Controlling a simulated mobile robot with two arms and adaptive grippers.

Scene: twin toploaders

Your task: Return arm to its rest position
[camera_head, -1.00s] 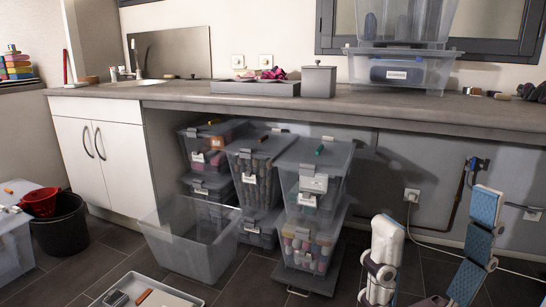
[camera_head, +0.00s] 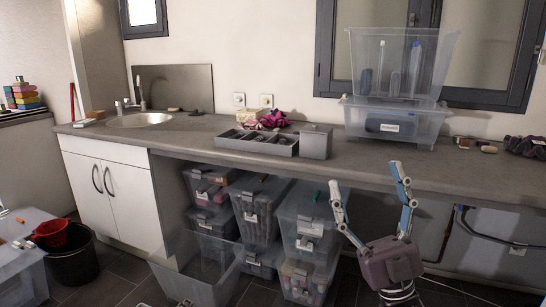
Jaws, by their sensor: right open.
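My right gripper (camera_head: 366,178) is at the lower right of the head view, with its two white and blue fingers pointing up and spread wide apart. Nothing is between the fingers. Its mauve-grey palm (camera_head: 390,262) shows below them. In the picture the fingers overlap the counter's front edge and the wall under it. I cannot tell how far the gripper is from the counter. My left gripper is not in view.
The long grey counter (camera_head: 220,137) carries a divided grey tray (camera_head: 257,143), a grey box (camera_head: 315,142) and stacked clear bins (camera_head: 393,125). Lidded bins (camera_head: 256,210) stand beneath. An empty clear bin (camera_head: 196,275) and black bucket (camera_head: 73,265) are on the floor.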

